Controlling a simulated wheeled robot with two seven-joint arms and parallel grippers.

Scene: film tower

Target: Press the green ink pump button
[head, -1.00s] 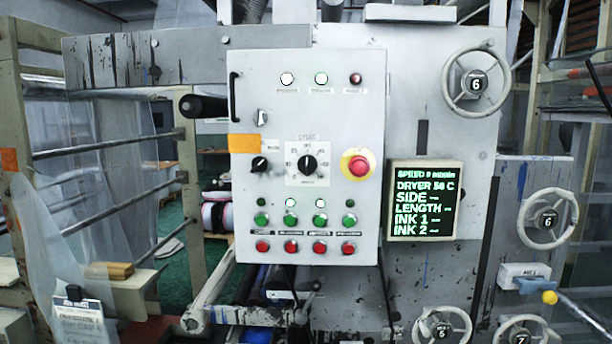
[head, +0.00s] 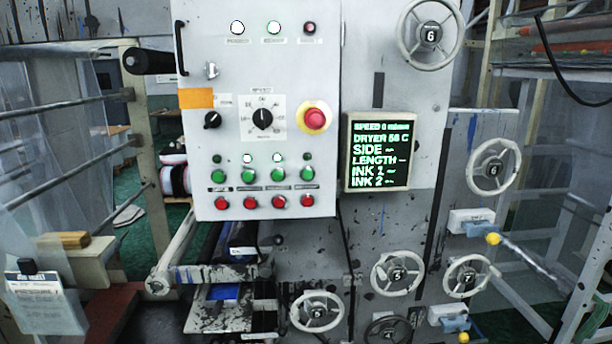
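A pale grey control panel (head: 222,133) stands upright at the upper middle of the head view. A row of green buttons crosses its lower part, from the leftmost (head: 219,177) to the rightmost (head: 307,175). Two inner ones (head: 248,176) and (head: 278,175) sit under lit lamps; the outer two sit under dark lamps. The small labels below the green row are too blurred to read, so I cannot tell which is the ink pump button. Neither of my grippers is in view.
Red buttons (head: 250,202) sit right below the green row. A red mushroom button (head: 315,118) and black speed knob (head: 263,118) are above. A lit display (head: 381,152) is at the panel's right. Several handwheels (head: 397,274) and a yellow-tipped lever (head: 493,238) stick out.

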